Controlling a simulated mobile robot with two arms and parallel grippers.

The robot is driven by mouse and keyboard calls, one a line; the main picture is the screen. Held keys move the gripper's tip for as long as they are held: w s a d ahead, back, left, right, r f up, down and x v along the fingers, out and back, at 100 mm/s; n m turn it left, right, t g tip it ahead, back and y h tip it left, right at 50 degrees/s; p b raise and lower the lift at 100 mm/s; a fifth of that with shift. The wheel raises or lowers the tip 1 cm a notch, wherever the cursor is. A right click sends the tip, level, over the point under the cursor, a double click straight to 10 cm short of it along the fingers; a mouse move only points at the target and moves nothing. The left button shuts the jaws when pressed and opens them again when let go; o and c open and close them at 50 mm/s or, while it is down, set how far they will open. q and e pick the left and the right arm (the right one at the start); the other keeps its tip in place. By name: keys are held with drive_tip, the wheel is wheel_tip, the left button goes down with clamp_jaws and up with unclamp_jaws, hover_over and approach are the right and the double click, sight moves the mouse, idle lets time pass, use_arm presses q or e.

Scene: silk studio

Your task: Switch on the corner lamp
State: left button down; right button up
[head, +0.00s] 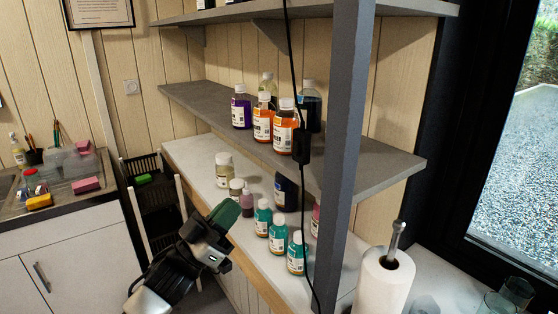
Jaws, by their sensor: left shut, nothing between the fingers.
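A black cord (292,62) hangs down in front of the shelves, beside the grey upright post. A small black box, which looks like an inline cord switch (304,146), sits on it at the height of the middle shelf. The lamp itself is not in view, and I cannot see where the cord leads at the top. My left gripper (226,213) is shut and empty, with green at its tip. It is below and to the left of the black box, apart from it, in front of the lower shelf. My right gripper is not in view.
The middle shelf (385,175) holds several bottles behind the cord. The lower shelf (190,150) holds several teal and other bottles near my left gripper. The grey post (345,120) stands right of the cord. A paper towel roll (383,282) and glass jars (515,292) stand at lower right.

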sight(295, 148)
use_arm(q)
drive_tip(key=shift+s+d+r+m+g+h, duration=0.15)
drive_tip(key=shift+s+r+m+g+h, duration=0.2)
drive_tip(key=shift+r, duration=0.15)
drive_tip(key=shift+s+d+r+m+g+h, duration=0.15)
drive_tip(key=shift+s+r+m+g+h, duration=0.15)
drive_tip(key=shift+r, duration=0.2)
drive_tip(key=shift+w+r, duration=0.1)
drive_tip(key=p+x, duration=0.1)
drive_tip(key=x, duration=0.3)
drive_tip(key=f+p+x, duration=0.1)
drive_tip(key=p+x, duration=0.1)
drive_tip(key=x, duration=0.2)
drive_tip(key=d+p+x, duration=0.1)
drive_tip(key=p+x, duration=0.1)
drive_tip(key=x, duration=0.2)
drive_tip(key=shift+w+f, duration=0.2)
drive_tip(key=shift+w, duration=0.1)
drive_tip(key=shift+w+d+f+p, duration=0.2)
drive_tip(key=shift+w+d+p, duration=0.15)
drive_tip(key=shift+w+d, duration=0.1)
drive_tip(key=shift+s, duration=0.1)
